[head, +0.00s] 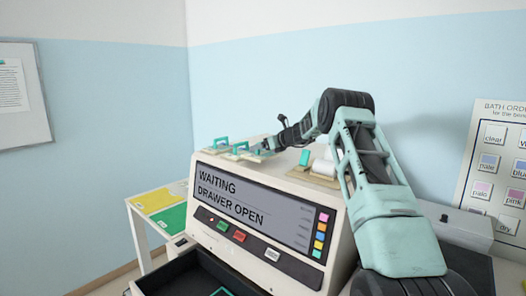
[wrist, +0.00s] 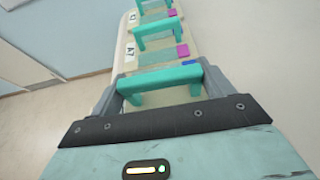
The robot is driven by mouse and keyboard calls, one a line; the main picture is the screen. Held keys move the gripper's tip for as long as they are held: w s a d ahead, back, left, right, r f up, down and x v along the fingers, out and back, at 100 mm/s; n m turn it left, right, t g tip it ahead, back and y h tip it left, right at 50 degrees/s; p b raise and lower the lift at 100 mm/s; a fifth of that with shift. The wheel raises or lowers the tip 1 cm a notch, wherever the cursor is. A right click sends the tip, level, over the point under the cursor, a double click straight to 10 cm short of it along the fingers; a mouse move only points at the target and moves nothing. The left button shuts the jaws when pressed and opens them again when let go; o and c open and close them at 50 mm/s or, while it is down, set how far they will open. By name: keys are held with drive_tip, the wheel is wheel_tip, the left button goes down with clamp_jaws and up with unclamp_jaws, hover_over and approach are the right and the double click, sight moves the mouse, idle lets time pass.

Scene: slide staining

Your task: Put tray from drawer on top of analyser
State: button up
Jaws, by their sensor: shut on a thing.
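The analyser (head: 285,197) is a cream cabinet with a grey screen reading WAITING, DRAWER OPEN. My gripper (head: 264,148) is over the left part of its top. In the wrist view my gripper (wrist: 162,84) is shut on the teal handle of the nearest tray (wrist: 160,76). I cannot tell whether this tray rests on the top or is just above it. Two more trays with teal handles stand in a row beyond it, the middle one (wrist: 155,36) labelled A7. The open drawer (head: 180,277) is dark inside and cut off by the frame; a teal part (head: 220,292) shows in it.
A white side table with yellow (head: 157,201) and green (head: 172,218) mats is at left.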

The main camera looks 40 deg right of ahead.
drive_tip(key=shift+f, duration=1.25)
drive_tip(key=o, duration=1.1)
drive_tip(key=shift+f, duration=0.15)
drive_tip(key=shift+c, duration=0.2)
drive_tip(key=b+v, duration=0.4)
drive_tip(key=v, duration=0.8)
